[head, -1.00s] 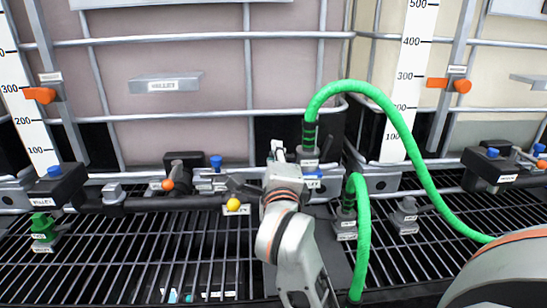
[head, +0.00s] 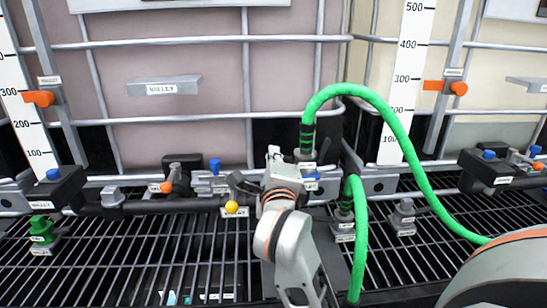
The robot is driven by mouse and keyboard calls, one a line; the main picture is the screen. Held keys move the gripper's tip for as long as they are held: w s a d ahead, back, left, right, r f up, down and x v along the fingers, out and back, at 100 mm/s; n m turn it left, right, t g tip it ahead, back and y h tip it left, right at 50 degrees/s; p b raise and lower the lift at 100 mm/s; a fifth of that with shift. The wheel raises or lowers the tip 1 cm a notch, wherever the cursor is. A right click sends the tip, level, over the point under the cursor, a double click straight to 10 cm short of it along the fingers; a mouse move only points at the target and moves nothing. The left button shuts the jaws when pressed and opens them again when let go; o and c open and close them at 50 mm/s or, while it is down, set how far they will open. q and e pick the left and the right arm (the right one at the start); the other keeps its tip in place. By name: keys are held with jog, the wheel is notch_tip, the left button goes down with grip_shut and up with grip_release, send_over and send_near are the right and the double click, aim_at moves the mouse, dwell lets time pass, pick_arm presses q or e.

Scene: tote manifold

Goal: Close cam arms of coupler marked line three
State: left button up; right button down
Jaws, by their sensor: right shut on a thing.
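A coupler (head: 306,156) with a dark ribbed collar sits at the left end of the green hose, against the tank front. Its small label is too small to read. My right gripper (head: 275,156) is at the coupler's left side, shut. What it holds is mostly hidden by the gripper itself; by its place it is a cam arm of this coupler. A second coupler end (head: 344,218) with a green hose stands lower, just right of my wrist. My left gripper is not in view.
The green hose (head: 395,118) arches over the right side. A dark pipe with a yellow ball-ended handle (head: 231,208) runs left of my gripper. A grey capped fitting (head: 404,215) and a green fitting (head: 41,229) stand by the grating (head: 130,255). Caged tanks close off the back.

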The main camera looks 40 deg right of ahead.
aim_at(284, 157)
jog(key=shift+s+d+r+m+p, duration=0.1)
jog(key=shift+r+m+p, duration=0.3)
jog(key=shift+m, duration=0.3)
jog(key=shift+d+r+m, duration=0.1)
jog(key=shift+r+m, duration=0.25)
jog(key=shift+m, duration=0.55)
jog(key=shift+s+d+r+m+p, duration=0.15)
jog(key=shift+m+p, duration=0.1)
jog(key=shift+m, duration=0.25)
jog(key=shift+s+d+r+m+p, duration=0.1)
jog(key=shift+m+p, duration=0.1)
jog(key=shift+m, duration=0.3)
jog(key=m, duration=0.2)
jog(key=shift+s+d+r+m, duration=0.15)
jog(key=shift+d+r+m, duration=0.1)
jog(key=shift+m, duration=0.05)
jog(key=shift+s+d+r+m, duration=0.1)
jog(key=shift+d+m, duration=0.1)
jog(key=shift+m, duration=0.4)
jog(key=shift+s+d+r+m, duration=0.1)
jog(key=shift+d+m, duration=0.05)
jog(key=shift+m, duration=0.45)
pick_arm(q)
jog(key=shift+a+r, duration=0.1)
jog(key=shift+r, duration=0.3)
pick_arm(e)
jog(key=shift+s+d+m, duration=0.1)
jog(key=shift+m, duration=0.4)
